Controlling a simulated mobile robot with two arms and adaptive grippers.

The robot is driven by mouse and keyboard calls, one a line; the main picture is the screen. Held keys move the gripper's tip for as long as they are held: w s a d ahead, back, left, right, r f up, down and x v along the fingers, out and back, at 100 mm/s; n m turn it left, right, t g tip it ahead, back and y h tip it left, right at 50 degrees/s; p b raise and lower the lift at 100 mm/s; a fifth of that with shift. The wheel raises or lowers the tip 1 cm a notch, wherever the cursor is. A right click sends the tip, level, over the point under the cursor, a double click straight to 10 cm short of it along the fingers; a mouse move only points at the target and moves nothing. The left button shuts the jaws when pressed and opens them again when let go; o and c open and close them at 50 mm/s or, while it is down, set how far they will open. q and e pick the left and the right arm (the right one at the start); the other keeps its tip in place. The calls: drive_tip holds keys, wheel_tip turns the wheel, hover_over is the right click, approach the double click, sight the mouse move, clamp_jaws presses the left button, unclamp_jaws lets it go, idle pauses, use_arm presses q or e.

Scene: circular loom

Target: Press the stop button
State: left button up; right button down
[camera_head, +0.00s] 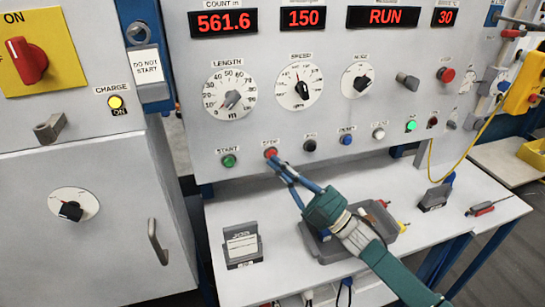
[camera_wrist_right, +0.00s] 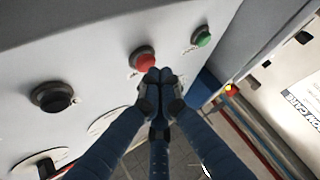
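The red stop button (camera_head: 270,152) sits on the grey control panel under a "STOP" label, just right of the green start button (camera_head: 229,160). My right gripper (camera_head: 279,163) reaches up from the lower right with its blue fingertips at the stop button's lower edge. In the right wrist view, the fingertips (camera_wrist_right: 160,76) are pressed together and empty, and overlap the lower right edge of the red button (camera_wrist_right: 143,60). I cannot tell whether they touch it. The display above reads RUN (camera_head: 385,16). My left gripper is not in view.
A black button (camera_head: 310,145), a blue button (camera_head: 346,138) and other controls continue to the right. Dials are above. The shelf (camera_head: 470,190) below carries a job card holder (camera_head: 241,246) and a grey tray. A grey cabinet (camera_head: 95,215) stands at left.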

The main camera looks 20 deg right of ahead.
drive_tip(key=shift+w+b, duration=0.35)
drive_tip(key=shift+w, duration=0.05)
idle(0.6)
drive_tip(key=shift+s, duration=0.15)
drive_tip(key=shift+s+p, duration=0.45)
drive_tip(key=shift+s, duration=0.25)
drive_tip(key=shift+s+d+p, duration=0.1)
drive_tip(key=shift+s+p, duration=1.15)
drive_tip(key=shift+s, duration=1.25)
idle(0.7)
